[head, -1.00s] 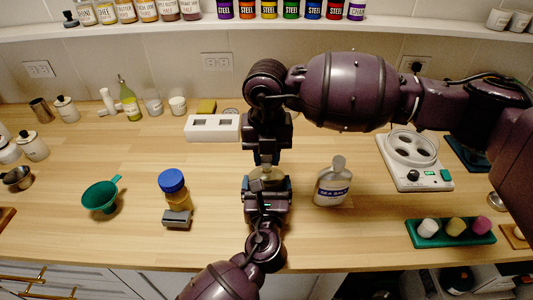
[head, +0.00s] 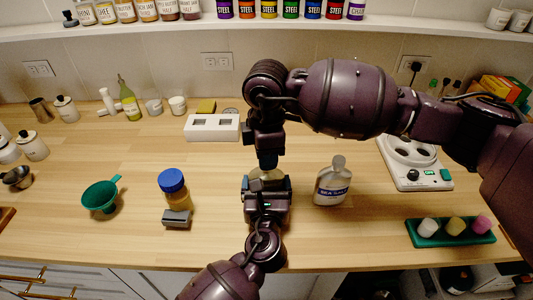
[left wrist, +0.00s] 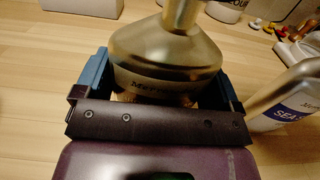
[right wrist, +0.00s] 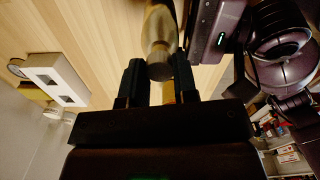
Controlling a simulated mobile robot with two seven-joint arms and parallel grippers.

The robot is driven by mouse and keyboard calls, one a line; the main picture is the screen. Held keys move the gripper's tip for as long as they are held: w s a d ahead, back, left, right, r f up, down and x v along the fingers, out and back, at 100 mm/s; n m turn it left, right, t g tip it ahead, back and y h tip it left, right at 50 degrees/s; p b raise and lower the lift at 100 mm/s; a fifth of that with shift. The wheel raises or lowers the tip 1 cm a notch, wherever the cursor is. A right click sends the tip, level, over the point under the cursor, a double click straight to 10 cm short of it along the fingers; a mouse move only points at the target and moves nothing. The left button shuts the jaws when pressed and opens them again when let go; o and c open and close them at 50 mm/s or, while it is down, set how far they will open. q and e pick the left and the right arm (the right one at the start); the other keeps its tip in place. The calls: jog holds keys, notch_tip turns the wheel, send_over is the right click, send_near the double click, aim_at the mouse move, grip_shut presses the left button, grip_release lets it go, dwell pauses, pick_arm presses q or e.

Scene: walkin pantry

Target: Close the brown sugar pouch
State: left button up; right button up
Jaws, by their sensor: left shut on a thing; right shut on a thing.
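The tan-gold pouch (head: 268,175) that I take for the brown sugar pouch is mostly hidden between my grippers in the head view. In the left wrist view the pouch (left wrist: 165,62) is upright with a narrowing neck; its dark label is not clearly readable. My left gripper (head: 266,188) is shut on its body, with blue fingers (left wrist: 160,85) at both sides. My right gripper (head: 267,162) is above it, pointing down. How the cap sits is hidden.
A sea salt pouch (head: 332,186) stands close to the right. A blue-lidded jar (head: 173,186), a grey block (head: 177,219) and a green funnel (head: 101,196) are to the left. A white socketed block (head: 212,128) is behind. A green tray (head: 450,232) lies right.

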jog(key=shift+m, duration=1.4)
jog(key=o, duration=0.9)
jog(key=shift+r, duration=0.1)
jog(key=shift+r, duration=2.15)
jog(key=shift+c, duration=0.5)
